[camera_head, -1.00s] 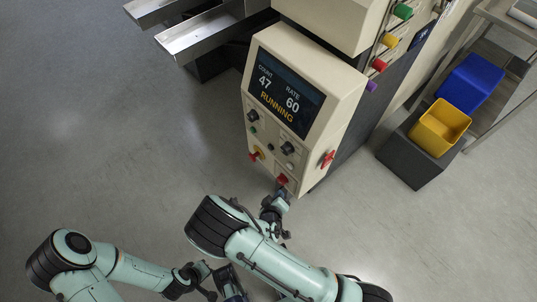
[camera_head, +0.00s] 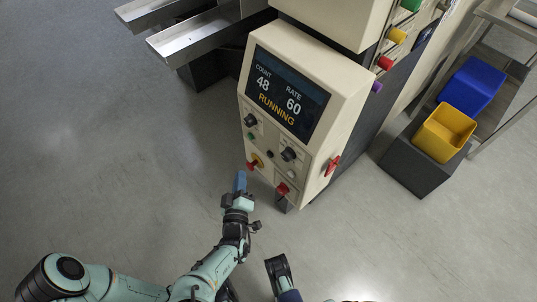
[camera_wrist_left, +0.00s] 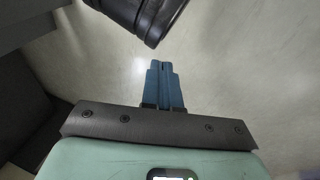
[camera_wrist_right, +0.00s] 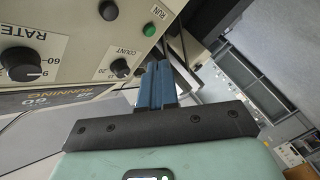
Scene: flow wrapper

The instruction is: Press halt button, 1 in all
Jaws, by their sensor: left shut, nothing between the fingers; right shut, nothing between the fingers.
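The machine's cream control panel (camera_head: 263,140) stands in the head view centre, its screen (camera_head: 287,88) reading RUNNING. A red button on a yellow base (camera_head: 256,161) sits low on its left; a second red button (camera_head: 282,188) sits lower right. Their labels are unreadable, so I cannot tell which is halt. My right gripper (camera_head: 240,181) is shut and empty, just below and left of the yellow-based button, with no clear contact. In the right wrist view its fingers (camera_wrist_right: 157,84) show beside knobs and a green button (camera_wrist_right: 150,30). My left gripper (camera_wrist_left: 163,84) is shut and empty over floor.
A red handle (camera_head: 332,165) is on the panel's right side. Metal chutes (camera_head: 190,38) stick out at upper left. A yellow bin (camera_head: 444,132) and a blue bin (camera_head: 471,86) stand at right. Open grey floor lies left of the machine.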

